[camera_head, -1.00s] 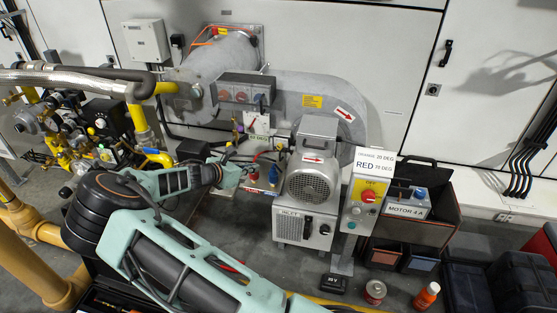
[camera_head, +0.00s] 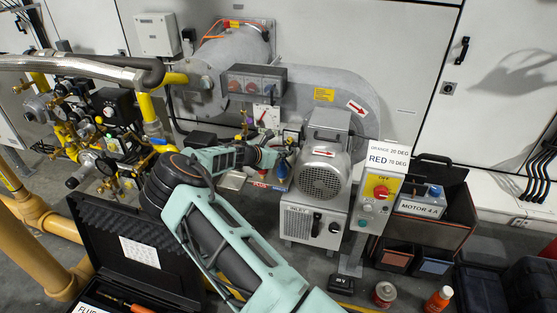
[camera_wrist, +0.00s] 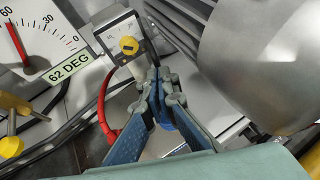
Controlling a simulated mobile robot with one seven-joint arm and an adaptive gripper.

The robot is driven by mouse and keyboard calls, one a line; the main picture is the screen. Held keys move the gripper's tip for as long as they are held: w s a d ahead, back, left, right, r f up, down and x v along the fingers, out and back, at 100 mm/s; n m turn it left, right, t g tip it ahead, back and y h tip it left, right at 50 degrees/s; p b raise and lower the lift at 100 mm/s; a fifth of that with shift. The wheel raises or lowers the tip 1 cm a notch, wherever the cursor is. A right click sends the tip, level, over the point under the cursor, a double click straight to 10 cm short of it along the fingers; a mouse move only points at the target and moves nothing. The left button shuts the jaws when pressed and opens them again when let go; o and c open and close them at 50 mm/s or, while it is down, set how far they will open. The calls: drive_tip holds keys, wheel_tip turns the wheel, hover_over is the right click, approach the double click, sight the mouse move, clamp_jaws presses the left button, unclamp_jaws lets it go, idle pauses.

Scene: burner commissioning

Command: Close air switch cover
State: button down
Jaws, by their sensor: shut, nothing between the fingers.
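The likely air switch is a small box with a white scale and a yellow knob (camera_wrist: 127,45), at upper centre of the wrist view. A dark grey frame runs along its edge; I cannot tell how far its cover is open. My gripper (camera_wrist: 161,82) has blue-grey fingers, shut and empty, with their tips just below the switch box. I cannot tell whether they touch it. In the head view my wrist reaches in left of the blower motor (camera_head: 321,178), and the fingertips are too small to make out.
A dial plate marked 62 DEG (camera_wrist: 42,47) stands left of the switch, with a red cable (camera_wrist: 104,108) between. The ribbed motor housing is close on the right. A switch post (camera_head: 378,205), an open black case (camera_head: 138,243) and gas piping stand around my arm.

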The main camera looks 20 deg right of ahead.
drive_tip(key=shift+d, duration=0.1)
drive_tip(key=d+p, duration=0.1)
drive_tip(key=d, duration=0.1)
drive_tip(key=shift+s+d, duration=0.1)
drive_tip(key=shift+d, duration=0.2)
drive_tip(key=shift+p, duration=0.3)
